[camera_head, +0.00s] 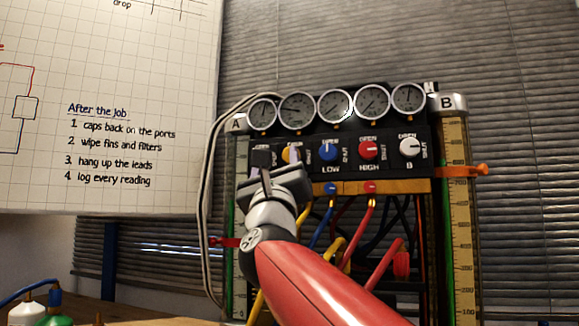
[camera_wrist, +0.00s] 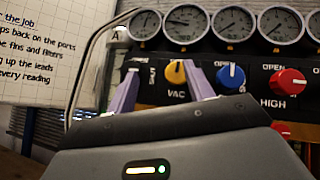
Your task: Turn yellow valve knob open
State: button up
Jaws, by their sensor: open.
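The yellow valve knob (camera_wrist: 176,73) sits on the black panel above the label VAC in the wrist view. It shows between my two fingers, closer to the right one; its lower part is clear there. In the head view the yellow knob (camera_head: 288,154) is partly covered by my finger. My gripper (camera_wrist: 163,76) is open in front of the panel, with one finger on each side of the knob in the picture. It also shows in the head view (camera_head: 279,162). I cannot tell whether a finger touches the knob. Its exact setting is hard to read.
Right of it are a blue LOW knob (camera_head: 328,151), a red HIGH knob (camera_head: 368,149) and a white B knob (camera_head: 409,147). Several round gauges (camera_head: 335,106) line the top. Hoses (camera_head: 325,232) hang below. Scale columns A and B (camera_head: 456,215) flank the panel.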

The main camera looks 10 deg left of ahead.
notch_tip(320, 180, down, 4)
jog(key=s+m+h, duration=0.2)
jog(key=m+h, duration=0.6)
jog(key=d+p+x, duration=0.1)
jog(key=p+x, duration=0.2)
jog(key=x, duration=0.5)
jog(key=shift+t+p, duration=0.3)
jog(key=shift+s+f, duration=0.1)
jog(key=shift+f, duration=0.05)
